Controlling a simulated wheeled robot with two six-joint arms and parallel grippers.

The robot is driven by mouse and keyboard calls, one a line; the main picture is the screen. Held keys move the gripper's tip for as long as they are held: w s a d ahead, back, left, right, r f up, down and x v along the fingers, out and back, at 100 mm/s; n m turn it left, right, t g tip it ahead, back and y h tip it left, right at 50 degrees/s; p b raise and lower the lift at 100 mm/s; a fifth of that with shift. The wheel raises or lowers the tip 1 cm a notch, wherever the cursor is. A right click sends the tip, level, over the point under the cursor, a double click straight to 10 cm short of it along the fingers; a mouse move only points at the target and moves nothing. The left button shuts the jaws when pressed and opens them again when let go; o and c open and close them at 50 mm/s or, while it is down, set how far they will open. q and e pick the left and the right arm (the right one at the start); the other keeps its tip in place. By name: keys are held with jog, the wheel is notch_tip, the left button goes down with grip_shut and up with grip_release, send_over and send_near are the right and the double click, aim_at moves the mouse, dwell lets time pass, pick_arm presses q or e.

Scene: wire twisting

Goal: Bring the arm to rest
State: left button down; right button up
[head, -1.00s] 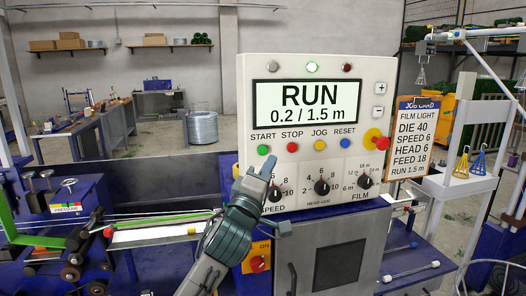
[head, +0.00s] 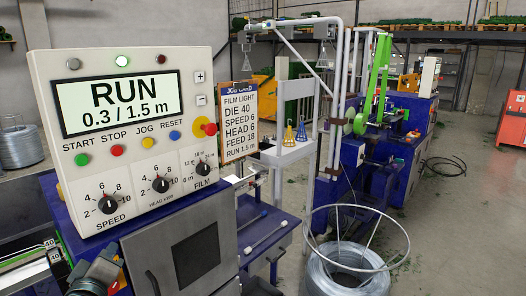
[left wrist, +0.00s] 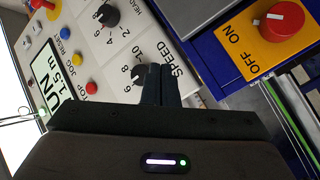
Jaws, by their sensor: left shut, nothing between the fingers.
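My left gripper (left wrist: 158,82) is shut and empty in the left wrist view, its fingers over the panel near the SPEED knob (left wrist: 137,74). In the head view, part of it shows dark at the bottom left, below the control panel (head: 45,115). The panel's display (head: 118,103) reads RUN, 0.3 / 1.5 m, and a green lamp (head: 122,61) above it is lit. The green START button (head: 82,160) is uncovered. My right gripper is in neither view now.
A red ON/OFF switch (left wrist: 283,18) on a yellow plate lies beside the panel. A job card (head: 238,120) hangs right of the panel. A wire coil (head: 350,280) stands on the floor at the lower right. Open floor lies further right.

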pick_arm(q)
jog(key=s+d+f+m+g+h, duration=0.1)
jog(key=s+f+m+g, duration=0.3)
jog(key=f, duration=0.5)
jog(key=s+d+f+m+g, duration=0.2)
jog(key=s+f+g, duration=0.1)
jog(key=s+f, duration=0.5)
jog(key=s+d+f+m+g+h, duration=0.1)
jog(key=s+d+f+m+g, duration=0.2)
jog(key=s+f, duration=0.4)
jog(key=s+d+f+m+g+h, duration=0.1)
jog(key=s+d+f+m+g, duration=0.2)
jog(key=s+f, duration=0.5)
jog(key=s+a+f+g+b, duration=0.1)
jog(key=a+f, duration=0.1)
jog(key=f, duration=1.3)
jog(key=s+a+f+g, duration=0.1)
jog(key=a+f, duration=0.2)
jog(key=f, duration=1.2)
jog(key=s+f+b, duration=0.1)
jog(key=s+f, duration=1.7)
jog(key=f, duration=0.1)
jog(key=shift+a+g, duration=0.35)
jog(key=shift+g, duration=0.05)
jog(key=shift+f, duration=0.1)
